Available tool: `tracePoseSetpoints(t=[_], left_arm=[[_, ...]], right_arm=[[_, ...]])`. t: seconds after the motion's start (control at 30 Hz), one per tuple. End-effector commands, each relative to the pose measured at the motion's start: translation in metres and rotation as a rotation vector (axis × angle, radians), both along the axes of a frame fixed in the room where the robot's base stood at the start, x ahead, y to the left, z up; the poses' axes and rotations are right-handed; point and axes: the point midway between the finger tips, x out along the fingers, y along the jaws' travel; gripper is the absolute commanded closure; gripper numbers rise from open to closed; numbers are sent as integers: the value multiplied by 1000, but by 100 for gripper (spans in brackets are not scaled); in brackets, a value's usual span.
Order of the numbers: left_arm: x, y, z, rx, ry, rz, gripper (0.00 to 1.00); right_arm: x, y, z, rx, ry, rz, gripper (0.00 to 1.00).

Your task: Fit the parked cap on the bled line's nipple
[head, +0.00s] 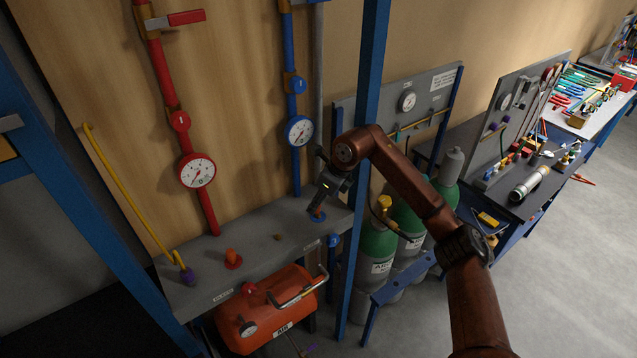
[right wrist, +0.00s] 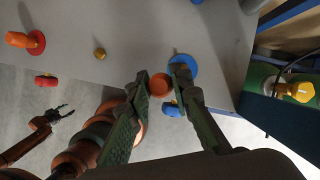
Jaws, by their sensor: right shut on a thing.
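My right gripper (head: 318,207) reaches down to the grey shelf below the blue line and its gauge. In the right wrist view its fingers are shut on an orange-brown round-ended piece (right wrist: 159,84), which looks like the cap. A blue round base (right wrist: 182,67) lies beside it, partly behind one finger. Whether the piece touches a nipple there is hidden. A similar orange piece (head: 233,257) stands on a red round base below the red line. A small brass knob (head: 279,237) sits on the shelf between the two bases. My left gripper (right wrist: 62,112) looks open and empty, away from the shelf.
A blue upright post (head: 363,150) stands just right of my right gripper. Green gas cylinders (head: 376,252) stand beyond it. A yellow bent rod (head: 130,197) stands at the shelf's left end. An orange air tank (head: 265,312) is below the shelf front.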

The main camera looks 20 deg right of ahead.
Motion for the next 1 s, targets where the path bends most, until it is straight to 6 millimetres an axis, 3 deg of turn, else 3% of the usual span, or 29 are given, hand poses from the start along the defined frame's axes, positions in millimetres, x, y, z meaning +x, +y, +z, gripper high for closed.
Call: tracePoseSetpoints(t=[0.1, 0.3, 0.5, 1.0], left_arm=[[-1, 0, 14, 0, 1, 0, 58], [-14, 1, 19, 2, 18, 4, 58], [-22, 2, 15, 3, 29, 5, 58], [-16, 2, -7, 2, 21, 3, 58]], right_arm=[[16, -5, 15, 0, 0, -213, 100], [30, -13, 21, 1, 3, -415, 100], [32, -15, 14, 0, 4, -443, 100], [31, -15, -27, 0, 5, -440, 100]])
